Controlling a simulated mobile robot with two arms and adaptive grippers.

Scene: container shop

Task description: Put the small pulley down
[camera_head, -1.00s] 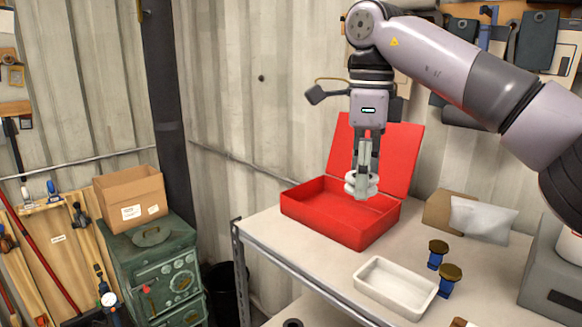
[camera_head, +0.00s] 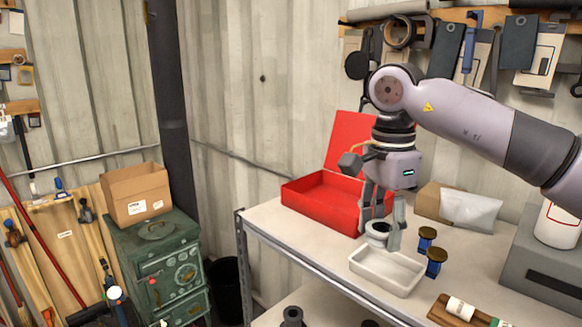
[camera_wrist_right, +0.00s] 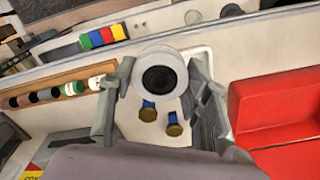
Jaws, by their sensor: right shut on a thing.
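The small pulley (camera_wrist_right: 157,82) is a white ring-shaped wheel with a dark centre hole, held between the two fingers of my right gripper (camera_wrist_right: 160,85) in the wrist view. In the head view the right gripper (camera_head: 382,225) points down, shut on the small pulley (camera_head: 377,232), over the back edge of the white tray (camera_head: 388,270). Whether the pulley touches the tray cannot be told. The tray looks empty. My left gripper is not in view.
An open red box (camera_head: 322,203) stands behind and left of the tray. Two blue pieces with brown tops (camera_head: 430,250) stand close to its right. A wooden rack (camera_head: 455,312) is at the front right. The table's left front (camera_head: 290,232) is clear.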

